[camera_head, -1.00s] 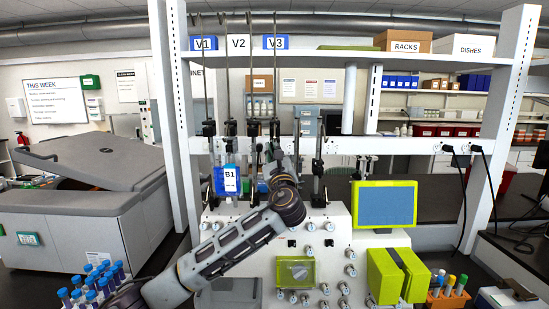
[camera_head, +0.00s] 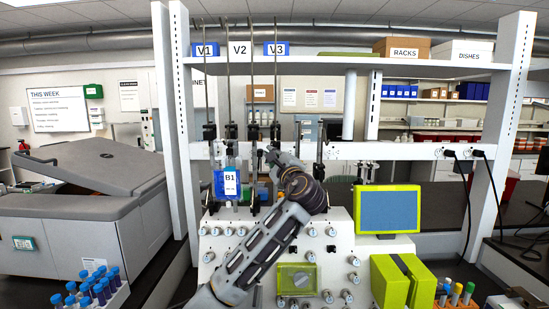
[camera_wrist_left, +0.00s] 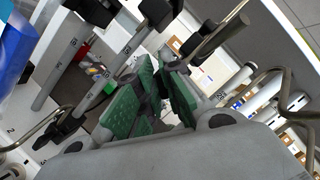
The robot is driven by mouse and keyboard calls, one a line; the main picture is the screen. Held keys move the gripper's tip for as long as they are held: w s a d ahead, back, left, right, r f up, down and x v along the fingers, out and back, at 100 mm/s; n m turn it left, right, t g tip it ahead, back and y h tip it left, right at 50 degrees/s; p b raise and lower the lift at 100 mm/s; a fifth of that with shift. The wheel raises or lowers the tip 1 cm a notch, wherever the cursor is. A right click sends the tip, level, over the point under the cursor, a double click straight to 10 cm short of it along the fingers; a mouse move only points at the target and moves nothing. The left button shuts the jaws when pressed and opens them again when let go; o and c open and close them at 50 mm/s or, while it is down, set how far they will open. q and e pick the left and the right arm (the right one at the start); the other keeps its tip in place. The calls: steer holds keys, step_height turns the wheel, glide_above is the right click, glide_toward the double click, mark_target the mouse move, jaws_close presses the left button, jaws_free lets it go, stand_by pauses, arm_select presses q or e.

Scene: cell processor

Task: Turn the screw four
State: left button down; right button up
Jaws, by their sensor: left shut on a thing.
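A row of upright metal rods with black screw clamps (camera_head: 231,131) stands behind the white machine. My left gripper (camera_head: 271,152) is up at the clamp of the fourth rod from the left (camera_head: 276,131), mostly hidden behind its own wrist. In the left wrist view its green-padded fingers (camera_wrist_left: 163,82) are close together at a black screw (camera_wrist_left: 168,54) beside a metal rod (camera_wrist_left: 220,35). It is shut on this screw, though the grip itself is partly hidden. I cannot read a number on the screw. My right gripper is not in view.
A blue bag marked B1 (camera_head: 227,184) hangs left of my arm. The white machine (camera_head: 335,225) has several knobs, a blue screen (camera_head: 388,209) and a green box (camera_head: 400,280). Blue-capped tubes (camera_head: 100,290) stand at the lower left. The shelf (camera_head: 330,60) is above.

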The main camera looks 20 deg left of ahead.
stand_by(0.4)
arm_select(q)
steer(key=c, duration=1.6)
jaws_free()
steer(key=shift+o, duration=0.2)
steer(key=shift+s, duration=0.1)
steer(key=v, duration=1.1)
steer(key=shift+s+d, duration=0.25)
steer(key=shift+s, duration=0.05)
